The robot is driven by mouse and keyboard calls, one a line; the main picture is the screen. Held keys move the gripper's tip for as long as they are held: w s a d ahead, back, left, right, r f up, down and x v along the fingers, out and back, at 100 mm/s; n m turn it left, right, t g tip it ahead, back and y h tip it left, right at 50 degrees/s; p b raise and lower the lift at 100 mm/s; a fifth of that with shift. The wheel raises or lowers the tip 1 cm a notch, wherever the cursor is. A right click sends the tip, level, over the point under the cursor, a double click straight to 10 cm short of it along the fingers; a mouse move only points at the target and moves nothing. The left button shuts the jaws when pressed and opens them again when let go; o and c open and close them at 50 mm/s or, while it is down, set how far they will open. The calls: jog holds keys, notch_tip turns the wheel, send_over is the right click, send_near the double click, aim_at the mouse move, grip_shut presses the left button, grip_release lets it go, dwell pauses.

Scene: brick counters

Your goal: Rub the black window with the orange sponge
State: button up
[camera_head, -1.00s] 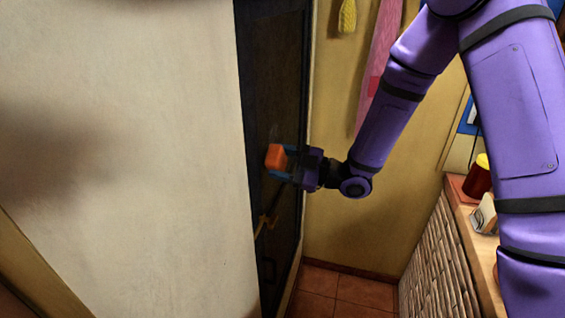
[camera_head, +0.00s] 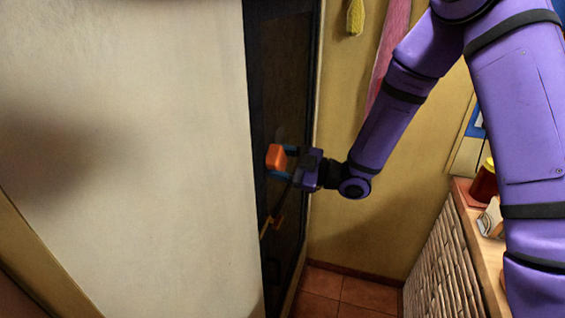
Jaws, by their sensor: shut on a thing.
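The black window (camera_head: 285,75) is a tall dark panel in a dark frame, just right of the pale wall. My gripper (camera_head: 282,161) is shut on the orange sponge (camera_head: 275,157), with blue fingertips above and below it. The sponge is in front of the window's middle height, near its left side. I cannot tell whether the sponge touches the window. Part of the window's left side is hidden behind the pale wall's edge.
A pale wall (camera_head: 130,150) fills the left. A yellow wall (camera_head: 350,235) stands right of the window. A brick counter (camera_head: 445,260) at the right bears a red container with a yellow lid (camera_head: 484,180). A yellow item (camera_head: 355,17) and a pink cloth (camera_head: 392,45) hang above. Tiled floor (camera_head: 340,290) is clear.

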aim_at(279, 137)
jog(key=shift+w, duration=0.1)
jog(key=shift+w+d, duration=0.65)
jog(key=shift+w, duration=1)
jog(key=shift+w+d, duration=0.6)
jog(key=shift+w, duration=1.05)
jog(key=shift+w+d, duration=0.65)
jog(key=shift+w, duration=1)
jog(key=shift+s+a, duration=0.6)
jog(key=shift+s, duration=1.1)
jog(key=shift+s+a, duration=0.6)
jog(key=shift+s, duration=1.1)
jog(key=shift+s+a, duration=0.6)
jog(key=shift+s, duration=1.1)
jog(key=shift+w+a+r, duration=0.1)
jog(key=shift+r, duration=1.3)
jog(key=shift+w+d, duration=0.6)
jog(key=shift+w, duration=1.05)
jog(key=shift+w+d, duration=0.65)
jog(key=shift+w, duration=1.05)
jog(key=shift+w+d, duration=0.6)
jog(key=shift+w, duration=1.05)
jog(key=shift+s, duration=0.1)
jog(key=shift+s+a, duration=0.4)
jog(key=shift+s, duration=0.5)
jog(key=shift+s+a, duration=0.35)
jog(key=shift+s, duration=0.5)
